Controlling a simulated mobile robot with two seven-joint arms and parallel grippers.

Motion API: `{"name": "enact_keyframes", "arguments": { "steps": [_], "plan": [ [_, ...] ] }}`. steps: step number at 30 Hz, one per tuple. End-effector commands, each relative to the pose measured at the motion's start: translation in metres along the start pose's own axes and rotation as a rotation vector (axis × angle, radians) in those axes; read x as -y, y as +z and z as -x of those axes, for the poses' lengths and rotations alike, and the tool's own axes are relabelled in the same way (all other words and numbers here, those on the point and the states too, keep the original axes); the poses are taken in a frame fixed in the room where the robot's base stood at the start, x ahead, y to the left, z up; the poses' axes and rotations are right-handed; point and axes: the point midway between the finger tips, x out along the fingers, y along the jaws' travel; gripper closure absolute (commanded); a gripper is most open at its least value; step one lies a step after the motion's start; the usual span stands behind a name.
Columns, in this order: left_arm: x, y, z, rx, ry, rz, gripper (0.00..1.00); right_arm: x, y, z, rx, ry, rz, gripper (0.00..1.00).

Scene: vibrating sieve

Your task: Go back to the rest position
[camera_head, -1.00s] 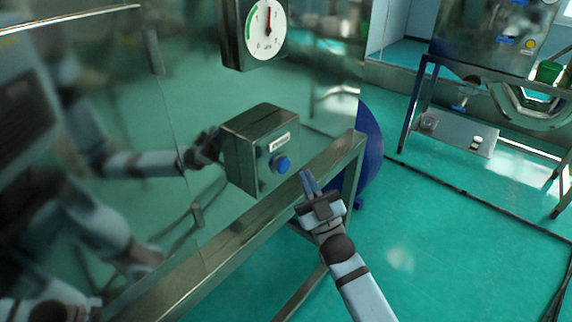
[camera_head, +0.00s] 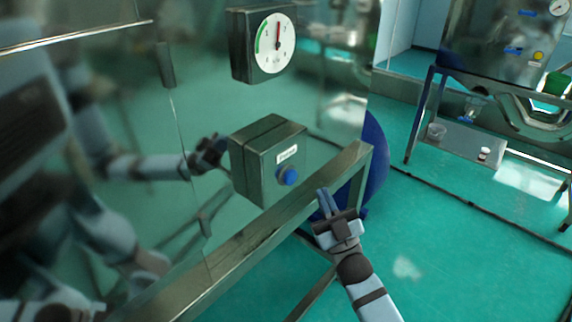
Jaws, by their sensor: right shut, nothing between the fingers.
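My right gripper (camera_head: 322,192) is shut and empty, its fingers pointing up and a little left. It stands just right of and below the control box (camera_head: 262,165), apart from the blue button (camera_head: 288,176) on that box. My right forearm comes in from the bottom edge. My left gripper is not in view. The arm shapes at the left are reflections in the shiny metal panel.
A round gauge (camera_head: 275,42) sits on the metal panel (camera_head: 200,100) above the box. A metal frame rail (camera_head: 270,225) runs below it, with a blue round part (camera_head: 376,165) behind. Another machine (camera_head: 495,90) stands at the back right.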

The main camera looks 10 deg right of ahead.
Motion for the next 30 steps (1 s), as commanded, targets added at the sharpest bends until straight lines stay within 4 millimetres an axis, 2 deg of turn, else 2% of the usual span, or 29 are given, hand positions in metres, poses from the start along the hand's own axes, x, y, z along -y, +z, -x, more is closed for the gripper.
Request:
{"name": "enact_keyframes", "arguments": {
  "steps": [3,5,8,11,12,14,15,18,21,25,30],
  "plan": [
    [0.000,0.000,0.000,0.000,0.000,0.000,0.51,0.001,0.001,0.002,0.011,-0.001,-0.002,1.00],
    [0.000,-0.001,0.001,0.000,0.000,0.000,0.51,0.002,0.006,0.011,0.050,-0.003,-0.011,1.00],
    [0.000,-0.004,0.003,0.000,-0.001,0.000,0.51,0.009,0.022,0.045,0.204,-0.014,-0.044,1.00],
    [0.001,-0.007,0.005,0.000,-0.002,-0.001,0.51,0.021,0.043,0.106,0.454,-0.034,-0.098,1.00],
    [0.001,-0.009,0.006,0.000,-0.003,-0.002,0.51,0.027,0.049,0.134,0.562,-0.045,-0.123,1.00],
    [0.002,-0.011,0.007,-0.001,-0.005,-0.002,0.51,0.036,0.054,0.177,0.720,-0.061,-0.158,1.00],
    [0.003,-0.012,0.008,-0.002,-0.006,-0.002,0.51,0.041,0.056,0.205,0.818,-0.072,-0.181,1.00],
    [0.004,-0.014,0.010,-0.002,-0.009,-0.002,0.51,0.054,0.052,0.267,1.033,-0.098,-0.230,1.00],
    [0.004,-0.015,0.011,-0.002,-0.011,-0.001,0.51,0.063,0.044,0.313,1.191,-0.121,-0.266,1.00],
    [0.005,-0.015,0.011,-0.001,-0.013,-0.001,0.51,0.070,0.035,0.346,1.303,-0.139,-0.291,1.00],
    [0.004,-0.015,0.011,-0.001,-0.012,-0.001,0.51,0.072,0.033,0.355,1.334,-0.144,-0.298,1.00]
  ]
}}
